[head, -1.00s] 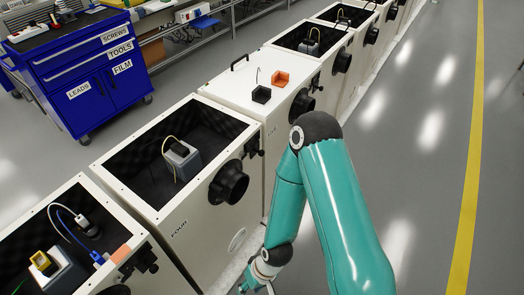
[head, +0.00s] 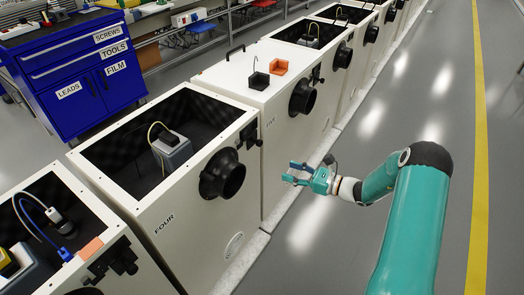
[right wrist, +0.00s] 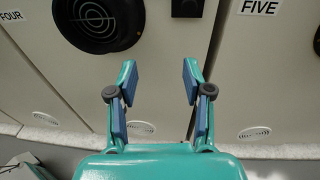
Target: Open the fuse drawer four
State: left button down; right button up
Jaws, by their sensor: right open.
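The cabinet marked FOUR (head: 180,207) stands left of centre in the head view, its top open. Its front has a round black port (head: 222,176) and a black fitting (head: 248,137) at the upper right corner. I cannot tell which part is the fuse drawer. My right gripper (head: 291,173) is open and empty, out in front of the cabinet row near cabinet five. In the right wrist view its fingers (right wrist: 159,82) are spread below a port (right wrist: 98,20) and a black fitting (right wrist: 187,7), touching nothing. My left gripper is not in view.
Cabinet FIVE (head: 284,141) stands beyond, with a closed top carrying a black tray (head: 259,80) and an orange tray (head: 279,66). A blue tool cart (head: 75,65) stands behind the row. The grey floor (head: 330,240) right of the cabinets is free.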

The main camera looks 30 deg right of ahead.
aim_at(259, 142)
jog(key=w+d+r+m+t+h, duration=0.1)
jog(key=d+r+t, duration=0.1)
jog(key=d, duration=0.2)
jog(key=x, duration=1.6)
jog(key=shift+a, duration=0.4)
jog(key=shift+s, duration=0.1)
grip_shut()
jog(key=shift+r, duration=0.1)
